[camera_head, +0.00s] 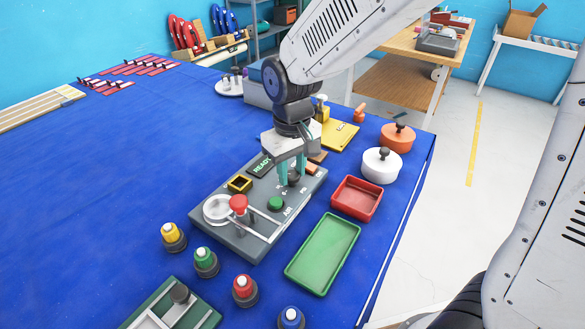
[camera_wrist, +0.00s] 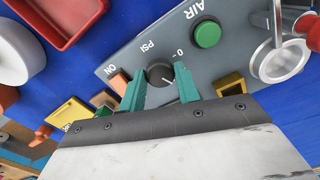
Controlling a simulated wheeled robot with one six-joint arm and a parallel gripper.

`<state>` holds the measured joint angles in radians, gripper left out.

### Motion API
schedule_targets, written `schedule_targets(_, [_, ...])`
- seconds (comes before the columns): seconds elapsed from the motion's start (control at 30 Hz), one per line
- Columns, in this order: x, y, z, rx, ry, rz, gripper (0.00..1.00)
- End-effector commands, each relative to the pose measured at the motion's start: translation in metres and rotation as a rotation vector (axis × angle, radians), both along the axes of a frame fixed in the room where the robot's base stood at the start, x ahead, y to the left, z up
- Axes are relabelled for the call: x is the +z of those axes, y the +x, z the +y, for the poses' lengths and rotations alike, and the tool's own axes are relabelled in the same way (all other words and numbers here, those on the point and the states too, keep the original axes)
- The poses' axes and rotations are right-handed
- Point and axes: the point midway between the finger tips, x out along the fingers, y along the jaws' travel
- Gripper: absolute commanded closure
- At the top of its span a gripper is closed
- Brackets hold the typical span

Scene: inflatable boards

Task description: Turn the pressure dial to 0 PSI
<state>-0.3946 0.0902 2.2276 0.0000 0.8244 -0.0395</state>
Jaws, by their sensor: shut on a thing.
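The pressure dial (camera_wrist: 158,71) is a small dark round knob on the grey control panel (camera_wrist: 118,65). In the wrist view it sits between the two teal fingers of my gripper (camera_wrist: 160,88), with the PSI and 0 marks beside it, upside down. My gripper is shut on the dial. In the head view my gripper (camera_head: 291,172) points down over the panel (camera_head: 245,243), and the fingers partly hide the dial. The dial's exact pointer setting is hard to read.
On the panel are a green AIR button (camera_head: 275,203), a red knob (camera_head: 238,203) by a clear ring, a yellow square socket (camera_head: 239,184) and an orange ON switch (camera_wrist: 119,82). A red tray (camera_head: 357,199) and a green tray (camera_head: 323,254) lie to the right. Several coloured valves stand in front.

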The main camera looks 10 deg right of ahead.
Motion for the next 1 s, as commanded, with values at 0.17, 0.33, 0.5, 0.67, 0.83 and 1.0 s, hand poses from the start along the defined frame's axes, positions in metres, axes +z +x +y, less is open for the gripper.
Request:
schedule_targets(0.17, [0.001,0.0009,0.0003,0.165,0.001,-0.003,0.91])
schedule_targets(0.33, [0.001,0.0009,0.0003,0.327,0.001,-0.003,0.91])
schedule_targets(0.5, [0.0011,0.001,0.0003,0.489,0.001,-0.003,0.91])
schedule_targets(0.67, [0.0011,0.001,0.0003,0.64,0.001,-0.003,0.91])
schedule_targets(0.83, [0.0012,0.001,0.0004,0.795,0.001,-0.004,0.91])
schedule_targets(1.0, [0.0012,0.001,0.0004,0.931,0.001,-0.004,0.91])
